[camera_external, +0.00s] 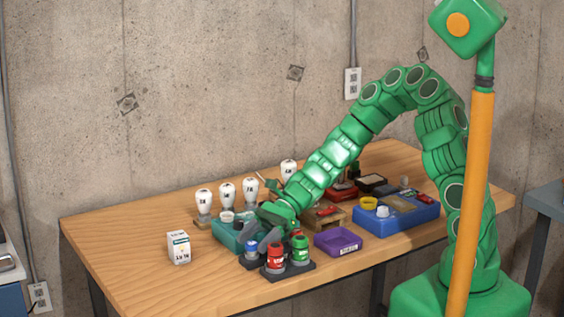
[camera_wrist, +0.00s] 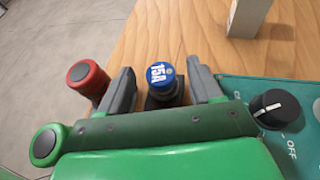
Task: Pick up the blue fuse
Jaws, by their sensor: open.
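The blue fuse (camera_wrist: 163,76), with "15A" on its cap, stands upright in a dark holder. It also shows in the external view (camera_external: 251,247), at the left of the fuse group. My gripper (camera_wrist: 161,70) is open, with one grey finger on each side of the blue fuse. A gap shows on both sides, and the fuse is not clamped. In the external view my gripper (camera_external: 263,240) is low over the holder and partly hides the fuses.
The red fuse (camera_wrist: 87,76) stands just outside the left finger, with the green fuse (camera_wrist: 46,143) beyond it. A teal panel with a black knob (camera_wrist: 274,107) lies to the right. A white box (camera_external: 179,247) stands at left on the table, and a purple tray (camera_external: 338,242) at right.

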